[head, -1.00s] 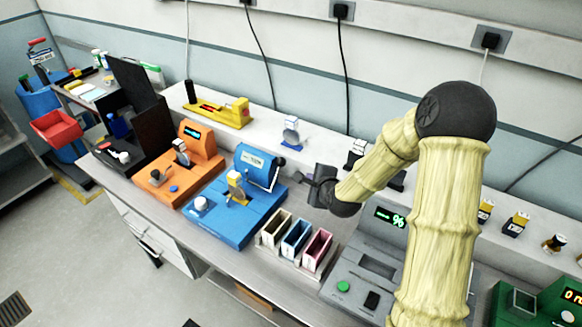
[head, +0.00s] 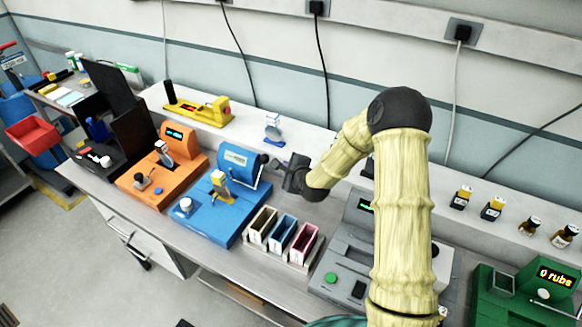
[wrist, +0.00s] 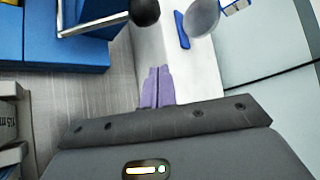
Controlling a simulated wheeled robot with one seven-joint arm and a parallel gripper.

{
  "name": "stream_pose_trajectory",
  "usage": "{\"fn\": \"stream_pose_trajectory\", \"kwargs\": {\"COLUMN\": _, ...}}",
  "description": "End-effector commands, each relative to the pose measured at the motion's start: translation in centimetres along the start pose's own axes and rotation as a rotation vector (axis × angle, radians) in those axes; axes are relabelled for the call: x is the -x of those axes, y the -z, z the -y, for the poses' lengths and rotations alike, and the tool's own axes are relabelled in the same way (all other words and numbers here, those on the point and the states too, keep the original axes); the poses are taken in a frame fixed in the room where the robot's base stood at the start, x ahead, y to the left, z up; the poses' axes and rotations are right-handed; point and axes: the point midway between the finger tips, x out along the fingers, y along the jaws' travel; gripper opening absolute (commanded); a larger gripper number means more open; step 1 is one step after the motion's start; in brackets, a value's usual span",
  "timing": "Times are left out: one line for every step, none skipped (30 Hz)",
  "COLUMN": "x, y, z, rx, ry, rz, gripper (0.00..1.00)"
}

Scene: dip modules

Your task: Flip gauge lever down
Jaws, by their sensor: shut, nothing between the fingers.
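The blue gauge (head: 237,160) has a drum with a small display on a flat blue base (head: 218,212). Its thin metal lever (head: 259,178) runs along the drum's right side, with a black ball knob (head: 264,159) at its upper end. My gripper (head: 277,165) is shut and empty, just right of the knob. In the wrist view, the lever (wrist: 95,23) and knob (wrist: 145,11) are at the top, beyond my purple-grey fingertips (wrist: 157,72). A gap shows between fingertips and knob there.
Three slotted holders (head: 282,234) stand right of the base. An orange device (head: 165,170) is to the left, and a grey device (head: 330,262) to the right. A blue-and-white item (head: 273,130) stands on the back ledge, near my gripper.

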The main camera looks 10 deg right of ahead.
Motion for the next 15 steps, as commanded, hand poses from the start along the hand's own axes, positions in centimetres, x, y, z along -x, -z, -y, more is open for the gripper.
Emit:
{"fn": "stream_pose_trajectory", "kwargs": {"x": -0.8, "y": -0.2, "z": 0.1, "rx": 0.0, "ry": -0.001, "rz": 0.001, "gripper": 0.0}}
{"fn": "stream_pose_trajectory", "kwargs": {"x": -1.2, "y": -0.2, "z": 0.1, "rx": 0.0, "ry": -0.001, "rz": 0.001, "gripper": 0.0}}
{"fn": "stream_pose_trajectory", "kwargs": {"x": -1.8, "y": -0.1, "z": 0.0, "rx": 0.001, "ry": -0.002, "rz": 0.001, "gripper": 0.0}}
{"fn": "stream_pose_trajectory", "kwargs": {"x": -2.3, "y": -0.1, "z": 0.1, "rx": 0.001, "ry": -0.001, "rz": 0.001, "gripper": 0.0}}
{"fn": "stream_pose_trajectory", "kwargs": {"x": -2.7, "y": -0.1, "z": 0.0, "rx": 0.001, "ry": -0.002, "rz": 0.0, "gripper": 0.0}}
{"fn": "stream_pose_trajectory", "kwargs": {"x": -3.3, "y": -0.1, "z": 0.1, "rx": 0.001, "ry": -0.001, "rz": 0.0, "gripper": 0.0}}
{"fn": "stream_pose_trajectory", "kwargs": {"x": -3.7, "y": -0.2, "z": 0.1, "rx": 0.001, "ry": -0.001, "rz": 0.001, "gripper": 0.0}}
{"fn": "stream_pose_trajectory", "kwargs": {"x": -3.5, "y": -0.8, "z": 0.2, "rx": 0.003, "ry": -0.002, "rz": 0.003, "gripper": 0.0}}
{"fn": "stream_pose_trajectory", "kwargs": {"x": -3.1, "y": -1.6, "z": 0.3, "rx": 0.004, "ry": -0.003, "rz": 0.004, "gripper": 0.0}}
{"fn": "stream_pose_trajectory", "kwargs": {"x": -2.9, "y": -2.1, "z": 0.3, "rx": 0.003, "ry": -0.003, "rz": 0.003, "gripper": 0.0}}
{"fn": "stream_pose_trajectory", "kwargs": {"x": -2.8, "y": -2.4, "z": 0.3, "rx": 0.003, "ry": -0.003, "rz": 0.003, "gripper": 0.0}}
{"fn": "stream_pose_trajectory", "kwargs": {"x": -2.6, "y": -2.9, "z": 0.2, "rx": 0.003, "ry": -0.002, "rz": 0.003, "gripper": 0.0}}
{"fn": "stream_pose_trajectory", "kwargs": {"x": -2.5, "y": -3.2, "z": 0.2, "rx": 0.002, "ry": -0.002, "rz": 0.003, "gripper": 0.0}}
{"fn": "stream_pose_trajectory", "kwargs": {"x": -2.5, "y": -3.4, "z": 0.2, "rx": 0.002, "ry": -0.002, "rz": 0.002, "gripper": 0.0}}
{"fn": "stream_pose_trajectory", "kwargs": {"x": -2.4, "y": -3.5, "z": 0.1, "rx": 0.001, "ry": -0.001, "rz": 0.0, "gripper": 0.0}}
